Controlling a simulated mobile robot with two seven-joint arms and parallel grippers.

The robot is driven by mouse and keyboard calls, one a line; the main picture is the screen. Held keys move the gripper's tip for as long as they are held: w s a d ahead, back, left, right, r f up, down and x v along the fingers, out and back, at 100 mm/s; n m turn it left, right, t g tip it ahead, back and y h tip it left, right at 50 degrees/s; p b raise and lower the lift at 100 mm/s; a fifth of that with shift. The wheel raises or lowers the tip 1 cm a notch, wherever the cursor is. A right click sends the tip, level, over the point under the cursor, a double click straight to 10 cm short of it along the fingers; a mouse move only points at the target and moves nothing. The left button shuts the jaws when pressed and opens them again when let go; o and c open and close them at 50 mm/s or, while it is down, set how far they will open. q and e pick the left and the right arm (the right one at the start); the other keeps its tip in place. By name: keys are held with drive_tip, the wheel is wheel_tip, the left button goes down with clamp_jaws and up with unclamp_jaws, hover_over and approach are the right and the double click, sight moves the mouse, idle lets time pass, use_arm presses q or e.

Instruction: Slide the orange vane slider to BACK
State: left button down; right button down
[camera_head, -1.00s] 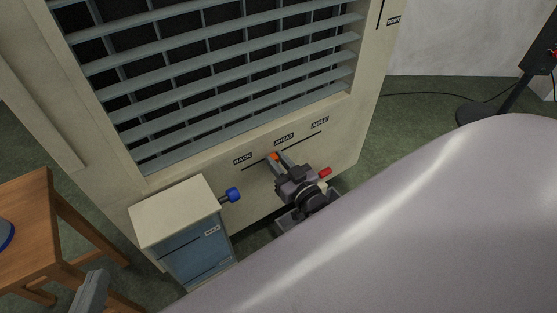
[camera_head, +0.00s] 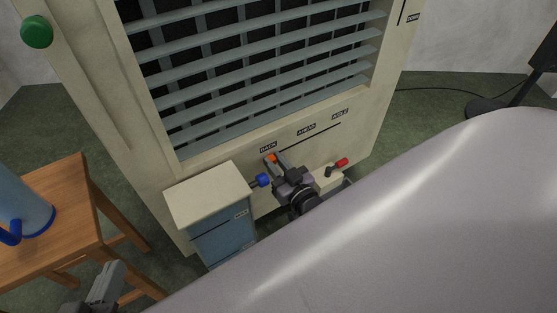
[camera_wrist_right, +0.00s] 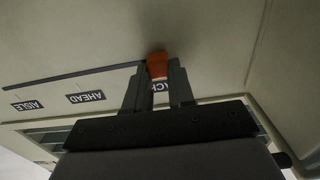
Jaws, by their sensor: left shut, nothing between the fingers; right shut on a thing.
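The orange vane slider (camera_head: 271,158) sits at the left end of its slot, just below the BACK label (camera_head: 268,147), on the front of the cream cabinet. In the right wrist view the slider (camera_wrist_right: 157,65) shows between the fingertips, and the BACK label is partly hidden by the fingers. My right gripper (camera_head: 276,159) is shut on the slider. My left gripper (camera_head: 113,270) is shut and empty at the lower left, away from the cabinet.
The slot runs right past the AHEAD (camera_head: 306,129) and AISLE (camera_head: 340,113) labels. A blue knob (camera_head: 262,180) and a blue-grey box (camera_head: 222,240) stand close left of my right gripper; a red knob (camera_head: 342,162) is at its right. A wooden stool (camera_head: 60,245) carries a blue jug (camera_head: 22,205).

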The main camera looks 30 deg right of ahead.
use_arm(q)
drive_tip(key=shift+w+r, duration=0.1)
drive_tip(key=shift+r, duration=0.05)
use_arm(e)
drive_tip(key=shift+a, duration=0.35)
drive_tip(key=c, duration=1)
unclamp_jaws()
drive_tip(key=shift+o, duration=0.2)
drive_tip(key=shift+s+d, duration=0.1)
drive_tip(key=shift+s, duration=0.05)
